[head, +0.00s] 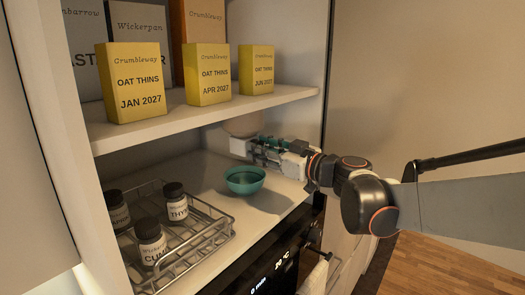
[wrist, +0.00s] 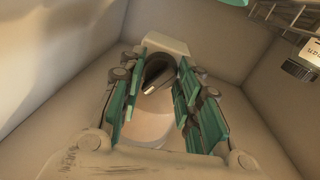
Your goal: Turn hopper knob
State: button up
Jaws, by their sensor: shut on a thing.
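The hopper (head: 243,126) stands at the back of the lower shelf, a pale rounded body mostly hidden by my gripper and the shelf above. It also shows in the wrist view (wrist: 147,128), pale and close up. Its knob (wrist: 156,72) is dark and round, with a raised grip bar and a light mark on it. My gripper (wrist: 160,66) has teal finger pads on both sides of the knob and is shut on it. In the head view my gripper (head: 250,146) reaches in from the right, and the knob is hidden there.
A teal bowl (head: 244,180) stands just in front of my gripper. A wire tray (head: 205,238) with dark spice jars (head: 151,242) is at the left. The upper shelf (head: 180,119) with yellow boxes (head: 206,75) is close above my gripper. An oven (head: 270,270) is below.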

jog(key=shift+m+b, duration=0.3)
jog(key=shift+m, duration=0.9)
jog(key=o, duration=1.1)
jog(key=shift+d, duration=0.1)
jog(key=v, duration=1.2)
jog(key=shift+r, duration=0.15)
